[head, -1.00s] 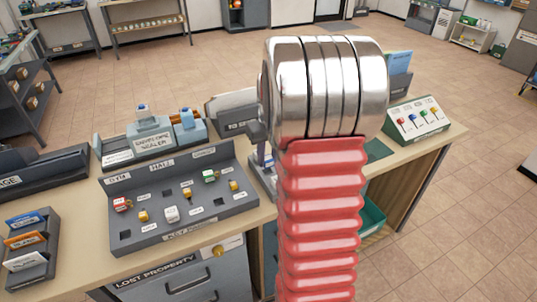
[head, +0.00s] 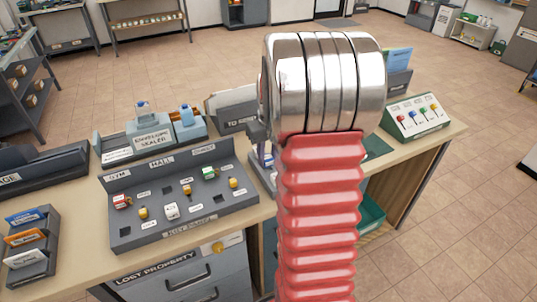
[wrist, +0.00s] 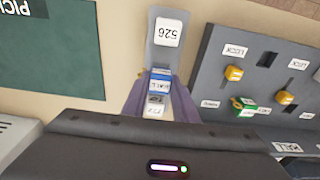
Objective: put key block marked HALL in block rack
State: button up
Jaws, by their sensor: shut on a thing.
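In the wrist view my gripper (wrist: 160,98) is shut on a small blue-and-white key block (wrist: 159,82), whose upside-down label appears to read HALL. A grey piece tagged 526 (wrist: 167,33) shows just beyond the block; I cannot tell whether they touch. The grey block rack (head: 150,238) stands on the counter in the head view, with GYM and HALL headings, square holes and red, white and green blocks in it. It also shows to the right of my gripper in the wrist view (wrist: 212,72). In the head view my arm hides most of the gripper and the held block.
A desk item labelled ENVELOPE SEALER (head: 152,140) stands behind the rack. A tray of coloured cards (head: 28,250) is at the left. A sloped panel with coloured tags (head: 416,117) is at the right end. A dark green mat (wrist: 55,60) lies left of my gripper in the wrist view.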

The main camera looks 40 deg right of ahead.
jog(key=shift+f, duration=0.45)
jog(key=shift+f, duration=0.3)
jog(key=o, duration=1.1)
jog(key=shift+r, duration=0.1)
jog(key=shift+r, duration=3.45)
